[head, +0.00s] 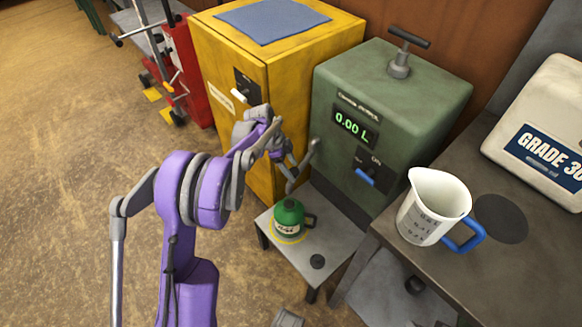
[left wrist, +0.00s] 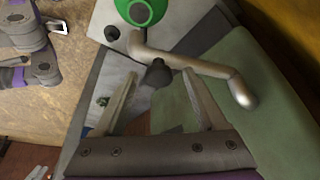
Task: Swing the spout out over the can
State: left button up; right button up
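The green can (head: 289,216) stands upright on a small grey table inside a yellow ring. Its round green top shows in the left wrist view (left wrist: 158,8). The metal spout (head: 303,168) comes off the left side of the green dispenser (head: 395,90). In the left wrist view the spout (left wrist: 190,62) crosses beyond my fingers, and its bent end lies close beside the can's top. I cannot tell its height over the can. My left gripper (left wrist: 158,100) is open. A black knob (left wrist: 156,73) shows between its fingers, not visibly gripped.
A black cap (head: 317,261) lies on the small table (head: 335,243). A yellow cabinet (head: 235,130) stands left of the dispenser. A measuring jug (head: 425,205) with a blue handle stands on the dark bench at right. Open floor lies left.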

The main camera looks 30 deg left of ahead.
pick_arm(q)
jog(key=p+v, duration=0.2)
jog(key=v, duration=0.8)
jog(key=shift+a+r, duration=0.2)
jog(key=shift+r, duration=0.15)
